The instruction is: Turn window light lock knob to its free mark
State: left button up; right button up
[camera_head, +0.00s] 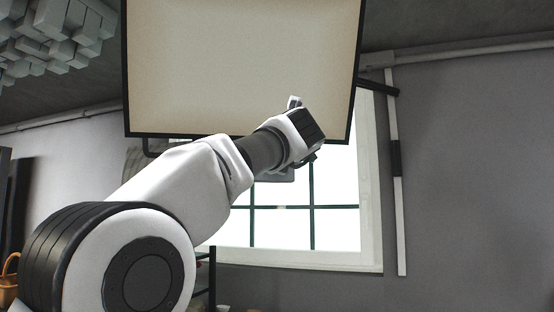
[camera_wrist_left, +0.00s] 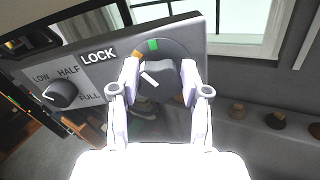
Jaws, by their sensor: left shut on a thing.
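The lock knob (camera_wrist_left: 158,80) is dark with a white pointer line, and sits on a grey control panel (camera_wrist_left: 185,33) in the left wrist view. "LOCK" is printed to its left. A green mark (camera_wrist_left: 153,44) lies above the knob and an orange mark (camera_wrist_left: 137,54) at its upper left. The pointer line slants from upper left to lower right, off the green mark. My left gripper (camera_wrist_left: 160,82) is shut on the knob, one finger on each side. In the head view the left arm reaches up to the big light panel (camera_head: 240,60), its wrist hiding the knob. My right gripper is in neither view.
A second black knob (camera_wrist_left: 60,93) with LOW, HALF and FULL labels is on the same panel, left of the lock knob. A bright window (camera_head: 280,225) stands behind the light panel. A black-and-white pole (camera_head: 398,190) is on the right wall.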

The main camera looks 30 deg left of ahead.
pick_arm(q)
jog(key=n, duration=0.2)
jog(key=n+b, duration=0.1)
jog(key=n, duration=0.3)
jog(key=shift+a+f+n, duration=0.15)
jog(key=shift+f+n, duration=0.1)
jog(key=shift+n, duration=0.05)
jog(key=n+b, duration=0.1)
jog(key=n, duration=0.2)
jog(key=shift+s+a+n+b, duration=0.1)
jog(key=shift+n+b, duration=0.25)
jog(key=shift+n, duration=0.95)
jog(key=shift+r, duration=0.1)
jog(key=o, duration=1.1)
jog(key=shift+c, duration=0.2)
jog(key=shift+o, duration=0.4)
jog(key=shift+w+a+f, duration=0.15)
jog(key=shift+w+f, duration=0.05)
jog(key=shift+w, duration=0.3)
jog(key=v, duration=0.7)
